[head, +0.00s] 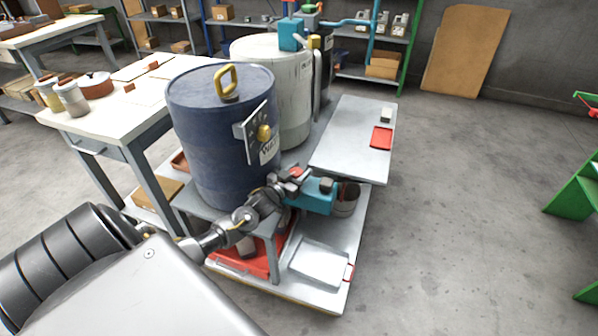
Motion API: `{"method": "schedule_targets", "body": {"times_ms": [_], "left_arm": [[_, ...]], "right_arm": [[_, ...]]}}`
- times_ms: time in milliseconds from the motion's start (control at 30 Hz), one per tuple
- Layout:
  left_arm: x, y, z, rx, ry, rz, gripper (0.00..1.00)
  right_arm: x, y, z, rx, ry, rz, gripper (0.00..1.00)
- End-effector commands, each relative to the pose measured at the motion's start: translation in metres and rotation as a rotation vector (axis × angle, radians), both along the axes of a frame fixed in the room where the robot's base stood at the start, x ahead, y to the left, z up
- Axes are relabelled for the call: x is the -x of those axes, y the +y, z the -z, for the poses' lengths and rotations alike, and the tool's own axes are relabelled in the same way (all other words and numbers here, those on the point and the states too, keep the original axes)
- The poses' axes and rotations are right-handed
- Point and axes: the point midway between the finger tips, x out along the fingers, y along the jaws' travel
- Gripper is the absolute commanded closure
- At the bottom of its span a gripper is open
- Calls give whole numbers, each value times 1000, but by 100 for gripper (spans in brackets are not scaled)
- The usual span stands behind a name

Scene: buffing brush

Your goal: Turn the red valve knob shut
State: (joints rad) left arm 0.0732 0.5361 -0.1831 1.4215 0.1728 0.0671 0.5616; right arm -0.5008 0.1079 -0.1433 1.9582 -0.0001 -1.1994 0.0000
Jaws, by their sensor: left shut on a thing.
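The red valve knob (296,172) shows as a small red patch beside a teal fitting (319,195), low at the front right of a dark blue drum (208,128). My left gripper (289,182) reaches in from the left and is shut at the red knob, with its fingers covering part of it. The exact finger contact and the knob's turn angle are too small to tell. My right gripper is out of view.
A yellow knob (263,132) sits on the drum's panel. A pale drum (285,90) stands behind. A grey bench top (345,150) holds a red tray (381,138). The floor at right (450,220) is clear.

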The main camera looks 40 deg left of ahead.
Motion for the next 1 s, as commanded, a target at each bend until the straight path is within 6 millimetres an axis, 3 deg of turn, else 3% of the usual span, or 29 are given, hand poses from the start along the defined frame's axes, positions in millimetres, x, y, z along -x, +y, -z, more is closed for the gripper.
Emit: {"method": "schedule_targets", "body": {"times_ms": [300, 333, 500, 800, 1000], "left_arm": [[0, 0, -1, -1, -2, 0, 80], [0, 0, -1, -1, -2, 0, 55], [0, 0, -1, -1, -2, 0, 36], [3, 0, 0, -1, 0, 0, 36], [31, -1, 0, -1, 2, 1, 36]], "right_arm": [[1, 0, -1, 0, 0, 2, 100], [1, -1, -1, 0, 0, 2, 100], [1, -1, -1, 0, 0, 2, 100], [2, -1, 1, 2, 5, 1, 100], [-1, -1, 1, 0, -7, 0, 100]]}}
